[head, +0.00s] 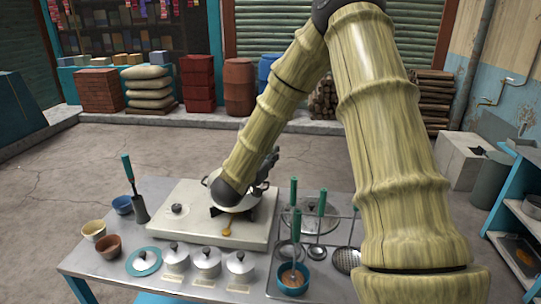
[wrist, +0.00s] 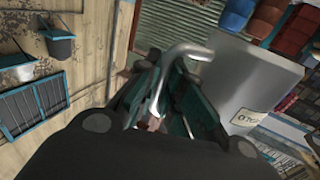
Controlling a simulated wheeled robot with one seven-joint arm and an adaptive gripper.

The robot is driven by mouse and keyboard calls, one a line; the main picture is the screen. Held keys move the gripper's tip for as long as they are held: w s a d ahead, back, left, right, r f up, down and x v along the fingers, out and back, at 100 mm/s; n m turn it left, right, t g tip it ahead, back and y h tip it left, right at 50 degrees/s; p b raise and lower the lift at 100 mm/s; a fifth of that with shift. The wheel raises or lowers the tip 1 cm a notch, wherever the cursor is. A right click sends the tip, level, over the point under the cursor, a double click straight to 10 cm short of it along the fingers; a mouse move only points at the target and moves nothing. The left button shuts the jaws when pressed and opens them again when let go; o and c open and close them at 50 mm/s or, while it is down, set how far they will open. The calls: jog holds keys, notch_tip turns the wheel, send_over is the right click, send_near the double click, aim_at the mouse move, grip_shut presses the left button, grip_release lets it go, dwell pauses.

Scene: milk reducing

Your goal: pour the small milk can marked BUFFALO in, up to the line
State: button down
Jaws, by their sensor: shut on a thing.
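Three small silver lidded cans stand in a row at the table's front: the left (head: 176,259), the middle (head: 207,263) and the right (head: 240,264). Their labels are too small to read, so I cannot tell which is BUFFALO. A pale pot (head: 213,181) sits on the stove, partly hidden by my arm; its inside and any line are hidden. My gripper (head: 266,170) is over the pot's right side, partly hidden by my wrist. In the wrist view my gripper (wrist: 170,92) is shut on a bent silver metal piece (wrist: 182,52); I cannot tell what it belongs to.
The stove top (head: 170,224) fills the table's middle. A turner (head: 137,195) stands at left near small bowls (head: 94,230). Green-handled ladles and a strainer (head: 346,260) crowd the right, with an orange-filled bowl (head: 292,280) in front. A blue shelf (head: 511,212) stands at far right.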

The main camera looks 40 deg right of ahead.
jog(key=shift+f+b, duration=1)
jog(key=shift+f, duration=0.3)
jog(key=shift+r+p, duration=0.25)
jog(key=shift+p, duration=0.05)
jog(key=shift+s+d+r+n+p, duration=0.15)
jog(key=shift+s+r+n+p, duration=0.35)
jog(key=shift+p, duration=0.45)
jog(key=shift+s+d+r+n+p, duration=0.1)
jog(key=shift+s+r+n+p, duration=0.2)
jog(key=shift+r+n+p, duration=0.45)
dwell(0.7)
jog(key=shift+s+d+r+n+p, duration=0.1)
jog(key=shift+s+r+n+p, duration=0.15)
jog(key=shift+r+n+p, duration=0.55)
jog(key=shift+s+d+r+n+p, duration=0.15)
jog(key=shift+n+p, duration=0.3)
jog(key=shift+p, duration=0.75)
jog(key=shift+s+f+n, duration=0.15)
jog(key=shift+f+n, duration=0.1)
jog(key=shift+n, duration=0.15)
jog(key=shift+s+f+n+p, duration=0.1)
jog(key=shift+f+n+p, duration=0.4)
jog(key=shift+n, duration=0.4)
jog(key=shift+r+n+p, duration=0.15)
jog(key=shift+n+p, duration=0.75)
jog(key=shift+n, duration=0.3)
